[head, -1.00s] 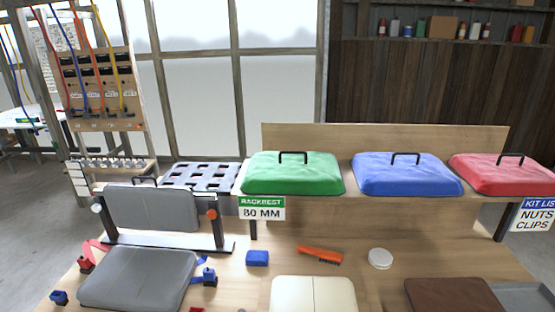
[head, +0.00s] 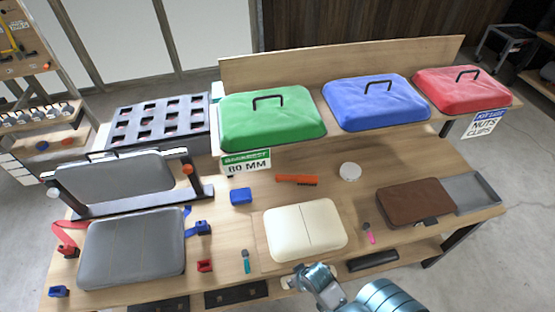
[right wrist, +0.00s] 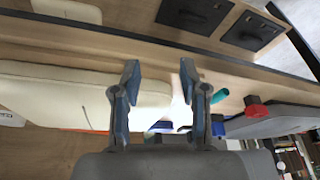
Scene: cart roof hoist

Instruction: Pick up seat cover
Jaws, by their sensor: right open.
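A cream padded cover (head: 305,230) with a centre seam lies flat on the wooden bench, near its front edge. It also shows in the right wrist view (right wrist: 60,95). A grey pad (head: 130,250) and a brown folded pad (head: 415,205) lie to either side. Green (head: 270,122), blue (head: 375,104) and red (head: 460,92) covers with black handles sit on the raised shelf. I cannot tell which is the named seat cover. My right gripper (right wrist: 158,82) is open and empty by the cream cover's front edge. My left gripper is out of view.
A grey backrest (head: 115,178) stands in a frame at left, with red and blue clamps near the grey pad. An orange brush (head: 297,180), white disc (head: 350,171), blue block (head: 241,196) and teal tool (head: 246,261) lie around. A grey tray (head: 470,192) is at right.

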